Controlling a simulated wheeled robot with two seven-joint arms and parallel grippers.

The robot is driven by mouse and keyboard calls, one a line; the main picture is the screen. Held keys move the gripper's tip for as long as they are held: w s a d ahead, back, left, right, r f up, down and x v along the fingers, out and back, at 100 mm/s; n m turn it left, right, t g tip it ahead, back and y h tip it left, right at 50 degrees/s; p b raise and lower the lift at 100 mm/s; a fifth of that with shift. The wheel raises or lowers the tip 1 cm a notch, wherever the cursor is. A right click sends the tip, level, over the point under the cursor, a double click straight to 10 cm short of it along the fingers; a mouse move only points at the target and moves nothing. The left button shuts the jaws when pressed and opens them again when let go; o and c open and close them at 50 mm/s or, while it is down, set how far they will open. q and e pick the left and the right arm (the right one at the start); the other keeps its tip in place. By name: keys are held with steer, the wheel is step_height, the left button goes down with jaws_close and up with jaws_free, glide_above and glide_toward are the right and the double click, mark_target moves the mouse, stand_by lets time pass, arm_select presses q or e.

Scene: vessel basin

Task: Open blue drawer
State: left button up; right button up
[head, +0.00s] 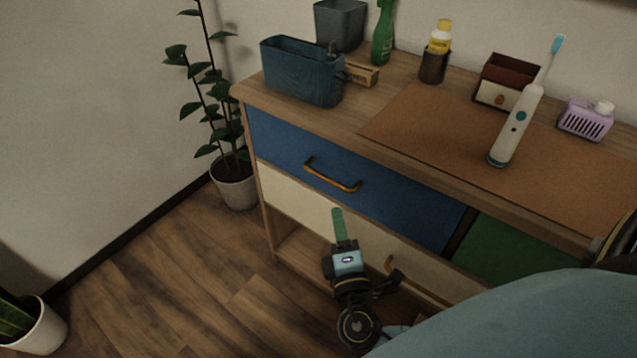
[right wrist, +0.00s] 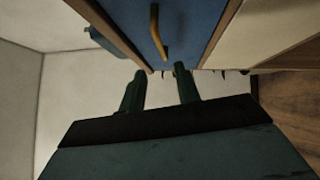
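The blue drawer (head: 400,205) is at the top left of the wooden dresser, and its front looks flush with the frame. Its curved orange-brown handle (head: 333,177) is in the middle of the front. My right gripper (head: 338,215) is below the handle, in front of the cream drawer, apart from the handle. In the right wrist view, the right gripper's two green fingers (right wrist: 159,82) are spread with nothing between them. The blue drawer (right wrist: 190,25) and its handle (right wrist: 157,32) show there beyond the fingertips. My left gripper is not in view.
A cream drawer (head: 300,203) lies below and a green front (head: 515,250) to the right. The dresser top holds a blue bin (head: 300,75), an electric toothbrush (head: 515,125) and a brown mat (head: 420,125). A potted plant (head: 235,190) stands left. The floor in front is clear.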

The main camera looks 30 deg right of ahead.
mark_target(329, 178)
steer(key=x, duration=1.1)
steer(key=shift+w+d, duration=0.15)
steer(key=shift+w, duration=0.25)
jaws_close()
